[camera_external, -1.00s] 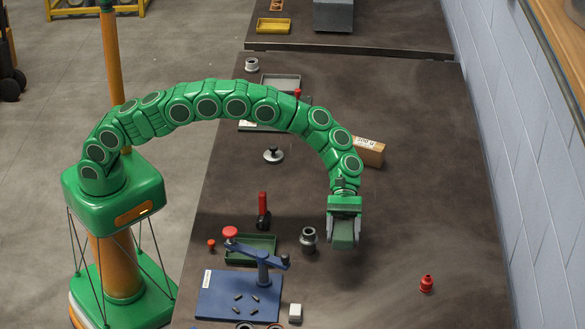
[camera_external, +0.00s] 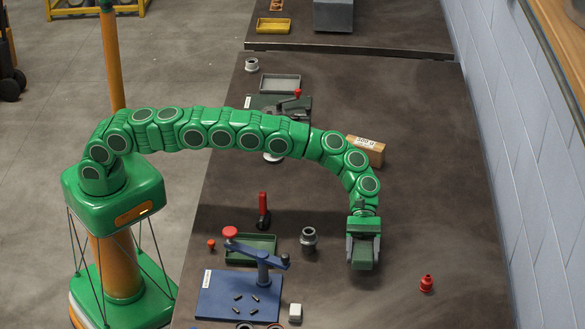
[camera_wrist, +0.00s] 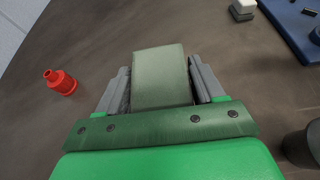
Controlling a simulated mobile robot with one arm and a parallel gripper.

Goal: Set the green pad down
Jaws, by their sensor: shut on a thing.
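The green pad (camera_external: 362,259) is a dull green block held between the two grey fingers of my gripper (camera_external: 363,252). In the wrist view the pad (camera_wrist: 161,77) sits between the jaws of my gripper (camera_wrist: 160,88), with a finger against each side. My gripper points down over the dark table, right of the middle. I cannot tell whether the pad's underside touches the table.
A dark ringed cylinder (camera_external: 308,239), a green tray (camera_external: 251,248) and a blue fixture (camera_external: 240,297) are to the left. A cardboard box (camera_external: 366,150) lies behind. Bare table surrounds the gripper.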

